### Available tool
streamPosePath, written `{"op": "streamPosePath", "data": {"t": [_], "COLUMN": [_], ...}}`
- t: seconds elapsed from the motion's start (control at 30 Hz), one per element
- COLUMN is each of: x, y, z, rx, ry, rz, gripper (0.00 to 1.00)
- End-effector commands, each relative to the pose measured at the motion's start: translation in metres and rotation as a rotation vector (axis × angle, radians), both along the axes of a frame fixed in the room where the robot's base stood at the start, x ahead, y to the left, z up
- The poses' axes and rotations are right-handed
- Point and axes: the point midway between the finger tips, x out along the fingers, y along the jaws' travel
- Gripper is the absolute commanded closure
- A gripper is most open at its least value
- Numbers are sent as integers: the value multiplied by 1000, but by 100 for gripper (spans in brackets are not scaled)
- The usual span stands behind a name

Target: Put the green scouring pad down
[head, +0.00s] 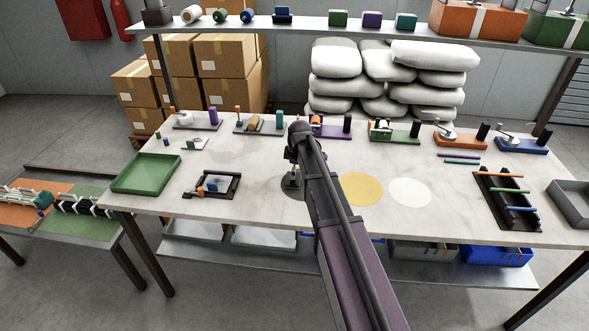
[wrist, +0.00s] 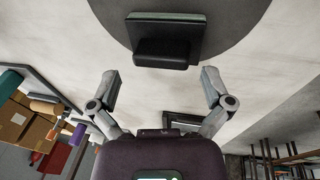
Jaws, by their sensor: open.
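The scouring pad (wrist: 165,17) shows in the wrist view as a thin green layer under a dark block-shaped grip (wrist: 162,53). It lies flat on a dark grey disc (wrist: 235,25) on the pale table. My gripper (wrist: 161,78) is open, its two fingers spread wide with nothing between them. The fingertips are apart from the pad, just short of its grip in the picture. In the head view my arm partly covers the dark grey disc (head: 290,195), and the pad is too small and hidden to make out clearly there.
A yellow disc (head: 361,189) and a white disc (head: 410,192) lie right of my arm. A green tray (head: 146,174) and a dark frame (head: 212,187) stand left. A black rod rack (head: 503,202) and grey tray (head: 572,205) are right. Small fixtures line the back edge.

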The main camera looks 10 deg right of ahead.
Motion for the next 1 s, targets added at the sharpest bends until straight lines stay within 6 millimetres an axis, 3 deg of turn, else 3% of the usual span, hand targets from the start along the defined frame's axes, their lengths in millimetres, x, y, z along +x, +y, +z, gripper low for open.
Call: {"op": "streamPosePath", "data": {"t": [1.0], "x": [-19], "y": [-6], "z": [87], "rx": [0], "ry": [0], "rz": [-1], "gripper": [0]}}
